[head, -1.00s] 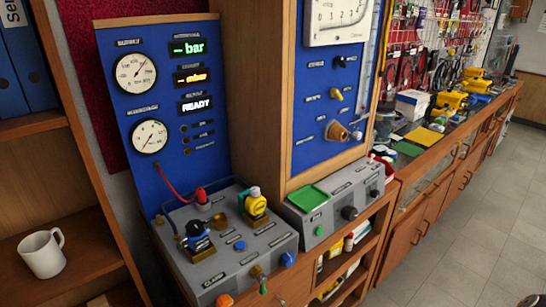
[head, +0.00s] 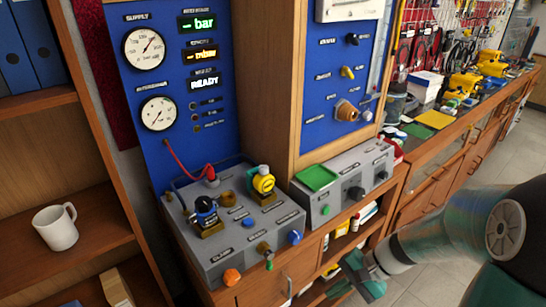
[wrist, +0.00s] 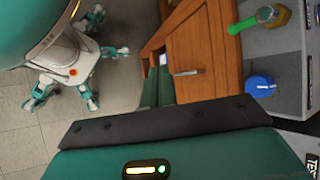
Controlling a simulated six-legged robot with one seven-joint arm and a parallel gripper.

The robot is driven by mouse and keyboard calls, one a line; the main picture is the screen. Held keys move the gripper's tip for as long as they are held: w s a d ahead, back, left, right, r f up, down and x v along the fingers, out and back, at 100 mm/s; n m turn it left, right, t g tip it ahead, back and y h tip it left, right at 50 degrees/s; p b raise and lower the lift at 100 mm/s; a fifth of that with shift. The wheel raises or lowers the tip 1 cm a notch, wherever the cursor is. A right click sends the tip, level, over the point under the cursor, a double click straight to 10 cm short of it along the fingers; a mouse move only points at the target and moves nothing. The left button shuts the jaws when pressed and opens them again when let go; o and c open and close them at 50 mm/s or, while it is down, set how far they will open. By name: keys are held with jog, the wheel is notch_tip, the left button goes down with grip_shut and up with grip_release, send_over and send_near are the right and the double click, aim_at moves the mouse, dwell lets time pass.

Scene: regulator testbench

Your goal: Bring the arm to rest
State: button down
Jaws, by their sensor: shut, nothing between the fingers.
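My gripper (head: 358,277) is in the lower right of the head view, in front of the wooden cabinet and below the bench top. It is shut and empty, and it touches nothing that I can see. My teal and grey arm reaches in from the right edge. In the wrist view the dark edge and teal housing of my gripper (wrist: 160,128) fill the bottom. The grey test unit (head: 240,232) carries a yellow regulator (head: 263,184) and a dark blue one (head: 206,211), both upright in their seats.
A blue knob (wrist: 260,86) and a green one (wrist: 247,20) on the bench front are close in the wrist view. A grey unit with a green tray (head: 315,178) stands to the right. A white mug (head: 55,228) sits on the left shelf. Floor is free at right.

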jog(key=s+r+n+t+h, duration=0.3)
jog(key=s+r+n+h, duration=0.1)
jog(key=r, duration=0.5)
jog(key=s+r+n+t+h, duration=0.3)
jog(key=r+n+h, duration=0.1)
jog(key=r, duration=0.6)
jog(key=shift+s+d+r, duration=0.25)
jog(key=shift+s+d, duration=0.05)
jog(key=shift+s, duration=0.1)
dwell(0.5)
